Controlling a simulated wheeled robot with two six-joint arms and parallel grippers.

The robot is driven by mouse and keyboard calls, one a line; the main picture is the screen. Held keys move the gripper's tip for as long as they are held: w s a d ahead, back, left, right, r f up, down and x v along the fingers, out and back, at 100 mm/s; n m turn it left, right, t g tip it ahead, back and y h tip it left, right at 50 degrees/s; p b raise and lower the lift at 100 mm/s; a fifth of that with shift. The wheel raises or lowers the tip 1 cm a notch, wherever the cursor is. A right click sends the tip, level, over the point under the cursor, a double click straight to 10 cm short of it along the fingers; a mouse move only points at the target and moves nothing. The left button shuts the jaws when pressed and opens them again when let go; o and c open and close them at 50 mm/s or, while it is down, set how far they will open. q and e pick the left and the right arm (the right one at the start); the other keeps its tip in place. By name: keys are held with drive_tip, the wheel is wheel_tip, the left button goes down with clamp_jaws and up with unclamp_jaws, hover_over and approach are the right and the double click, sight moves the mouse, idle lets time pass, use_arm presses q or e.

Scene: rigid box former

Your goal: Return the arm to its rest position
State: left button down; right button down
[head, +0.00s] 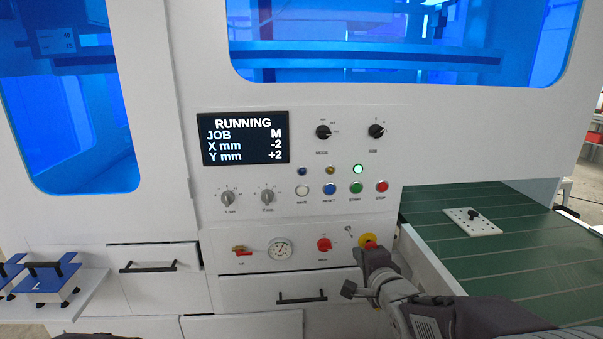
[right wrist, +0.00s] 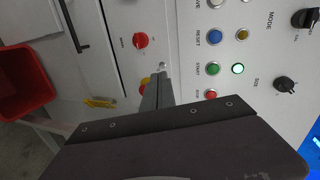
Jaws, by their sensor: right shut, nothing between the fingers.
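My right arm comes in from the lower right of the head view. Its gripper (head: 368,262) is shut and empty, in front of the lower part of the machine's control panel (head: 378,205). In the right wrist view the shut fingers (right wrist: 158,90) point at the panel near the red-and-yellow emergency stop (head: 368,241), which they partly cover. I cannot tell how far the fingertips are from it. My left gripper does not show.
The screen (head: 245,137) reads RUNNING, JOB M, X -2, Y +2. The green start button (head: 356,187) has a lit green lamp above it. A green conveyor (head: 500,250) carries a white plate at right. Blue fixtures (head: 45,275) stand on a shelf at left.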

drive_tip(key=s+f+n+g, duration=0.55)
drive_tip(key=s+f, duration=0.35)
drive_tip(key=f, duration=0.4)
drive_tip(key=s+f+n+g, duration=0.4)
drive_tip(key=s, duration=0.4)
drive_tip(key=s+f+n+g, duration=0.4)
drive_tip(key=s+n, duration=0.1)
drive_tip(key=s, duration=0.2)
wheel_tip(320, 180, up, 16)
drive_tip(key=n+p, duration=0.1)
drive_tip(key=p, duration=1.4)
drive_tip(key=shift+s+h+p, duration=0.2)
drive_tip(key=shift+h+p, duration=0.2)
idle(2.6)
